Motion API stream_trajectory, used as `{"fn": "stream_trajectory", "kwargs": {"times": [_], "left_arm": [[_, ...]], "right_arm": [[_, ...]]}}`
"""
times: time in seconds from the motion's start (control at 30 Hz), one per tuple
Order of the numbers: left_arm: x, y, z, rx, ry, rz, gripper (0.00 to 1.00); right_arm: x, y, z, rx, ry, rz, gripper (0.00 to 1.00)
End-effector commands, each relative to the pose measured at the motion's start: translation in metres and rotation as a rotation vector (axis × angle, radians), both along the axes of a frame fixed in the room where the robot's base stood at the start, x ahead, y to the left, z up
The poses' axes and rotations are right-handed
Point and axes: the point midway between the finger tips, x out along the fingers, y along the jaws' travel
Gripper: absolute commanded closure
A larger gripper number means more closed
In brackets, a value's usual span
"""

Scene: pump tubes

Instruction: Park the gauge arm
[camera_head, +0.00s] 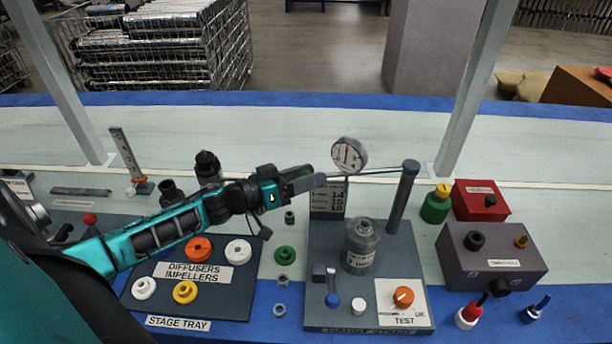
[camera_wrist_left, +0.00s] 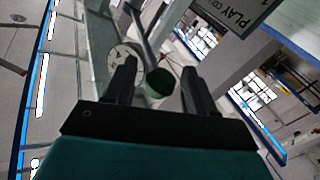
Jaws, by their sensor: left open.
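The gauge arm (camera_head: 378,171) is a thin rod running left from the top of a dark post (camera_head: 402,198) on the test stand. A round white dial gauge (camera_head: 349,154) with a red needle sits on it. My left gripper (camera_head: 312,181) is open at the arm's left end. In the left wrist view, a dark green round knob (camera_wrist_left: 160,83) shows between the open fingers (camera_wrist_left: 158,92), with no visible grip on it. The gauge (camera_wrist_left: 122,57) is partly hidden behind one finger there. My right gripper is not in view.
A grey box (camera_head: 490,258) and red box (camera_head: 480,200) stand right. The stage tray (camera_head: 215,306) with coloured rings lies below my left arm.

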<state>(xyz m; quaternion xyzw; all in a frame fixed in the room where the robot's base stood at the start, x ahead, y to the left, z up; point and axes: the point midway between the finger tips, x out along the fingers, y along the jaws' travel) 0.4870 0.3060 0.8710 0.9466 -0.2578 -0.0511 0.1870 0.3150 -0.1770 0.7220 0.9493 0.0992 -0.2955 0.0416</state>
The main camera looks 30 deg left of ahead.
Motion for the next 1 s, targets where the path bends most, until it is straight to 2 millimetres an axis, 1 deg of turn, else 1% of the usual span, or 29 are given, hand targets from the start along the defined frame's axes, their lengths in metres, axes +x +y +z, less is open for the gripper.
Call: {"fn": "stream_trajectory", "kwargs": {"times": [0.07,0.63,0.67,1.0], "left_arm": [[-0.0001,0.0,-0.0001,0.0,0.0,0.0,0.45],[-0.0004,0.0003,-0.0003,0.0,0.0,0.001,0.98],[-0.0004,0.0003,-0.0003,0.0,0.0,0.001,1.0],[0.0003,0.0013,-0.0004,0.001,0.0,0.002,1.0]], "right_arm": [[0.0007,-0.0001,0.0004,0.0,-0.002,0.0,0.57],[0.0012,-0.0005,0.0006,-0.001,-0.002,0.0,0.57],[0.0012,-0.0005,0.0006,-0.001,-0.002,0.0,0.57],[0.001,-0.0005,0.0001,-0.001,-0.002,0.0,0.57]]}}
